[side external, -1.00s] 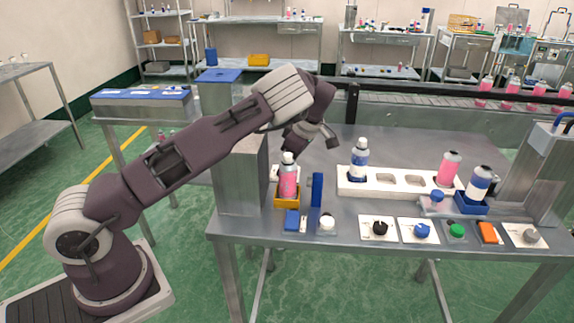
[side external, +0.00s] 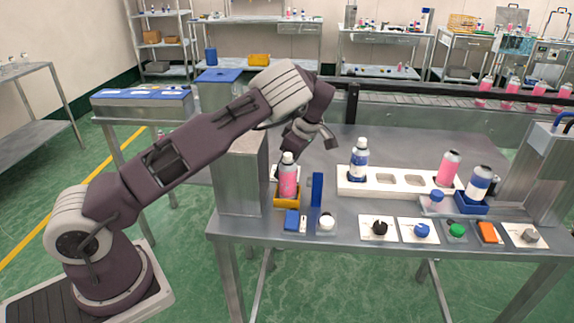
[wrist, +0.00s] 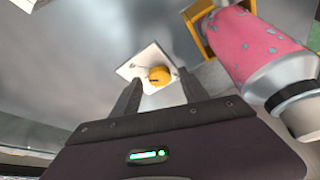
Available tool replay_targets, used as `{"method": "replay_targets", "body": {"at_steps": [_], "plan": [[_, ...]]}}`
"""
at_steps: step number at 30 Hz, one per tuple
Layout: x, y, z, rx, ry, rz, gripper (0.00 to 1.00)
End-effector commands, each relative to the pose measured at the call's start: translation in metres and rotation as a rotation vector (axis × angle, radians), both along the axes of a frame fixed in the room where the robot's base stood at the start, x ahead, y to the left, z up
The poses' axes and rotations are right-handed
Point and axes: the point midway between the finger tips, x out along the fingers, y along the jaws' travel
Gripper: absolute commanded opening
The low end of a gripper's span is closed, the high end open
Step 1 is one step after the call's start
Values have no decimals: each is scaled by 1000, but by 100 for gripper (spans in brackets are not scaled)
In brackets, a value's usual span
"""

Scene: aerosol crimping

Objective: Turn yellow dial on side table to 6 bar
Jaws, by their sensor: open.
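The yellow dial (wrist: 159,76) sits on a white plate (wrist: 137,67) in the wrist view. A small dark mark shows on its top; I cannot read any scale. My gripper (wrist: 158,90) is open, its two dark fingers on either side of the dial in the picture, with nothing between them that I can see gripped. I cannot tell how far above the dial the fingertips are. In the side view my gripper (side external: 324,141) is low over the table behind the pink can, and the dial is hidden there.
A pink can (side external: 288,180) stands in a yellow holder (side external: 287,203) close to my gripper; the can also shows in the wrist view (wrist: 262,45). A white rack (side external: 400,190) with cans is to the right. Several other knobs line the front edge. The table behind the rack is clear.

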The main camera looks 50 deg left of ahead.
Motion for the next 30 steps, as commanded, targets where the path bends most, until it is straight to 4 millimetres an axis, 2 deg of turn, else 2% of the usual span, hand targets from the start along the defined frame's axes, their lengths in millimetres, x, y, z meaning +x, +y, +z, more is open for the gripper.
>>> {"method": "replay_targets", "body": {"at_steps": [4,9,13,24,26,28,30], "plan": [[2,-3,9,0,-3,-1,52],[8,-16,42,1,-4,-3,52],[10,-23,60,0,-3,-1,52],[10,-25,70,1,-2,-1,52],[11,-25,87,0,-6,-1,52],[12,-24,125,2,-12,-3,52],[8,-9,101,-146,45,-43,52]]}}
